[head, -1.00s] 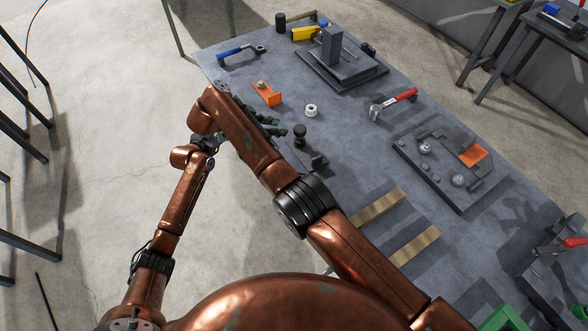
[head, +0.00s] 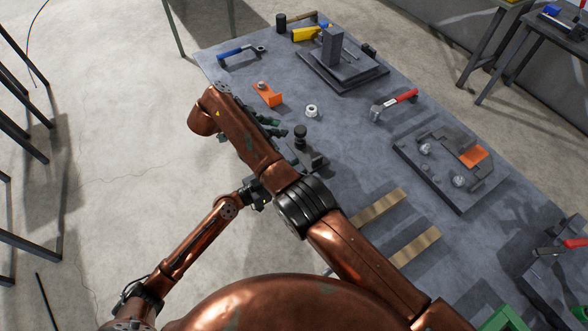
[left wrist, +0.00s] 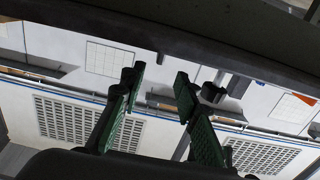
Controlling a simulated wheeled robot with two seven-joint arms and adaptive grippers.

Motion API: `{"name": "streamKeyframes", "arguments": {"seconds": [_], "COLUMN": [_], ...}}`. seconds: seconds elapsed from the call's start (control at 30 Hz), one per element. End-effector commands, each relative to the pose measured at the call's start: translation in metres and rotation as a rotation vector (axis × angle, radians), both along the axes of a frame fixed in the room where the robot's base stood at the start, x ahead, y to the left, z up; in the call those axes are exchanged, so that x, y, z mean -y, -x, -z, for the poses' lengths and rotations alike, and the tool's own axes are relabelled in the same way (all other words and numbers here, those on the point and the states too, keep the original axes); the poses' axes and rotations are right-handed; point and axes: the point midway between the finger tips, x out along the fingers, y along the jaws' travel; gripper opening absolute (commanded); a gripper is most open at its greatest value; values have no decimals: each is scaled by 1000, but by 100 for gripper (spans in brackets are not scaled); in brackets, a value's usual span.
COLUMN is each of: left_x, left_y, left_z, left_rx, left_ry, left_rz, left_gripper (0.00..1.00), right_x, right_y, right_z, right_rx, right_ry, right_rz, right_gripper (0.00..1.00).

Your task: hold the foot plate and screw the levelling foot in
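A dark upright piece with a round black top (head: 300,132), which looks like the levelling foot, stands by a dark flat plate (head: 314,161) near the table's left edge. The plate looks like the foot plate, partly behind my right arm. My left gripper (head: 257,194) is low, beside the table edge, partly covered by my right arm. In the left wrist view its green fingers (left wrist: 158,77) stand apart with nothing between them. A small dark piece (left wrist: 213,92) shows by the right finger.
An orange bracket (head: 267,94), a pale nut (head: 311,111) and a red-handled tool (head: 394,103) lie on the grey table (head: 350,150). A dark fixture plate (head: 430,180) sits to the right, with wooden strips (head: 415,244) nearer. Open floor lies left.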

Motion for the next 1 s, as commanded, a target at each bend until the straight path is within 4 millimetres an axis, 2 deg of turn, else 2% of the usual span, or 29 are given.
{"name": "streamKeyframes", "arguments": {"seconds": [0.5, 0.9, 1.0], "left_x": [55, 61, 61], "left_y": [-39, -44, -44], "left_z": [-1, 0, 0], "left_rx": [1, 1, 1], "left_ry": [1, -1, -1], "left_rz": [1, 0, 0], "left_gripper": [29, 29, 23], "right_x": [0, 0, 0], "right_y": [0, 0, 0], "right_z": [0, 0, 0], "right_rx": [0, 0, 0], "right_ry": [0, 0, 0], "right_rz": [0, 0, 0], "right_gripper": [29, 29, 29]}}
